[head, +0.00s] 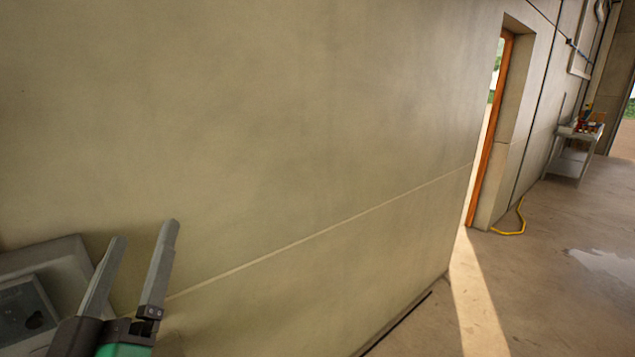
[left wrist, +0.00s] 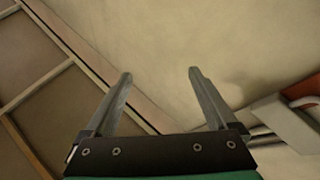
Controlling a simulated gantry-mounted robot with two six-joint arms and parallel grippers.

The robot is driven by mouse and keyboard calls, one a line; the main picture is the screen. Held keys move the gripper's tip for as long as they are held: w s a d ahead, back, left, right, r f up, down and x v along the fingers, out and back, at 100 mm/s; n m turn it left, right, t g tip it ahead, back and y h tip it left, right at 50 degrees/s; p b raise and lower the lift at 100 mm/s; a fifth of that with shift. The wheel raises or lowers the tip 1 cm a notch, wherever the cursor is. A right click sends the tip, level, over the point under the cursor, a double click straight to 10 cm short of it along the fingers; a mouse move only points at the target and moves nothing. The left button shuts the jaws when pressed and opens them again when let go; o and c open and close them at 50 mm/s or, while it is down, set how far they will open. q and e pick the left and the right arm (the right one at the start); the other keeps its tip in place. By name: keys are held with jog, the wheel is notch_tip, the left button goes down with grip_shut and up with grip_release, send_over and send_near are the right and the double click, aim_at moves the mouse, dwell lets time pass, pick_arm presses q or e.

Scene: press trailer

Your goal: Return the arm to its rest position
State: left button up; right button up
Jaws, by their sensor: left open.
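My left gripper (head: 148,232) shows at the lower left of the head view, its two grey fingers pointing up and spread apart. It is open with nothing between the fingers. In the left wrist view the same gripper (left wrist: 160,75) has its fingers apart in front of a plain beige wall (left wrist: 190,35). My right gripper is in neither view.
A grey box-like unit (head: 55,262) with a dark panel sits close beside the left gripper. The beige wall (head: 260,120) fills most of the head view. A doorway with an orange frame (head: 490,130), a yellow hose (head: 512,228) and a cart (head: 572,150) stand right, beyond open floor.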

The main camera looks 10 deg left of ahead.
pick_arm(q)
jog(key=s+d+r+m+t+h, duration=0.2)
jog(key=s+d+r+m+h, duration=0.25)
jog(key=r, duration=0.25)
jog(key=s+d+r+m+t+h, duration=0.3)
jog(key=s+r+m+h, duration=0.1)
jog(key=s+r, duration=0.15)
notch_tip(320, 180, up, 26)
jog(key=w+f+p, duration=0.1)
jog(key=p, duration=2.4)
notch_tip(320, 180, down, 15)
jog(key=b, duration=1.5)
jog(key=shift+a+b, duration=0.15)
jog(key=shift+b, duration=0.15)
